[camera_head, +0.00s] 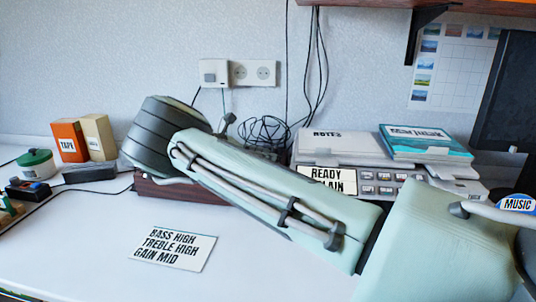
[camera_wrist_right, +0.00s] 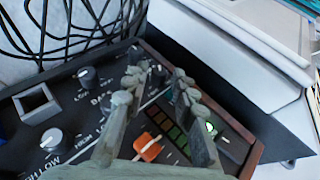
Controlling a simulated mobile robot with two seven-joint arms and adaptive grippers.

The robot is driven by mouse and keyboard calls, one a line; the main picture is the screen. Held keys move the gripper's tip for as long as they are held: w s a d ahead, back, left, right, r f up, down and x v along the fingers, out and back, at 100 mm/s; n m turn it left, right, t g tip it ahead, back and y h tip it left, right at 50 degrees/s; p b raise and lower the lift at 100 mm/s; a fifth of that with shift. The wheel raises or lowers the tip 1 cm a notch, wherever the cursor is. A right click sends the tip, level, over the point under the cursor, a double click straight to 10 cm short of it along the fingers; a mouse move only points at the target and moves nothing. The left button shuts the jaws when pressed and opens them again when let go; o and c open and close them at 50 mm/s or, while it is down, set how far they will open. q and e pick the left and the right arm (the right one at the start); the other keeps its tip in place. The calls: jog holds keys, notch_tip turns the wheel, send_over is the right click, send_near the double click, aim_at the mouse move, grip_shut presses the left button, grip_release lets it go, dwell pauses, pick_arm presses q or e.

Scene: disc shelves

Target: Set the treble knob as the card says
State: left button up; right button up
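The card (camera_head: 172,249) lies on the white desk and reads BASS HIGH, TREBLE HIGH, GAIN MID. The dark control panel with wooden sides (camera_head: 180,191) stands behind it, mostly hidden by my right arm. In the right wrist view, the panel (camera_wrist_right: 70,105) carries a grey knob (camera_wrist_right: 88,76) and a larger knob (camera_wrist_right: 52,139). I cannot tell which is the treble knob; the labels are partly covered. My right gripper (camera_wrist_right: 157,77) is over the panel, its fingers apart, with a blurred grey knob-like part beyond the gap. My left gripper is not in view.
Black cables (camera_head: 262,132) coil behind the panel. An orange switch (camera_wrist_right: 149,147) and an indicator strip (camera_wrist_right: 172,132) are near the fingers. Orange and tan boxes (camera_head: 70,141) stand left. A grey device (camera_head: 375,185) with papers stands right.

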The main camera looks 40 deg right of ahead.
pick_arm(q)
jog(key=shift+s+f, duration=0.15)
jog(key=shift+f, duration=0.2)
pick_arm(e)
jog(key=shift+s+d+f, duration=0.1)
jog(key=shift+d+f, duration=0.15)
jog(key=shift+d, duration=0.45)
grip_shut()
jog(key=shift+f+b, duration=0.15)
jog(key=shift+b, duration=0.2)
jog(key=m+g+b, duration=0.1)
jog(key=b, duration=0.2)
jog(key=shift+g, duration=0.3)
jog(key=shift+m+y, duration=0.3)
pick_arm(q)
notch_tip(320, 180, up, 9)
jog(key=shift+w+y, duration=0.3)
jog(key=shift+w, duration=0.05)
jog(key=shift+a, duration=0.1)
